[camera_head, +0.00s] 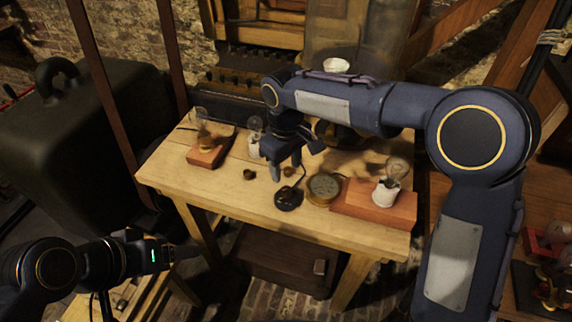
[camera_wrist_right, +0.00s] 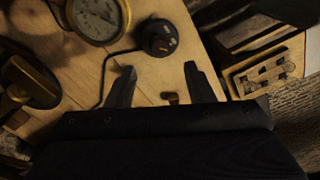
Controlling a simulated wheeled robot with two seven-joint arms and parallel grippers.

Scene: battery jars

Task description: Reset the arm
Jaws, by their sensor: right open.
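My right gripper (camera_head: 286,167) is over the middle of the wooden table (camera_head: 225,183), fingers pointing down. In the right wrist view its two fingers (camera_wrist_right: 160,72) are spread apart, with nothing between the tips but table and a small brass piece (camera_wrist_right: 170,98) further back. My left gripper (camera_head: 180,254) is low at the left, in front of the table; its fingers are too dark to read. No object of the task is named.
The table holds a black round device (camera_head: 288,199) with a cord, a brass gauge (camera_head: 323,187), a bulb (camera_head: 397,168) in a white holder on a reddish block (camera_head: 345,204), and another block (camera_head: 207,154) at left. A dark tank (camera_head: 75,150) stands left.

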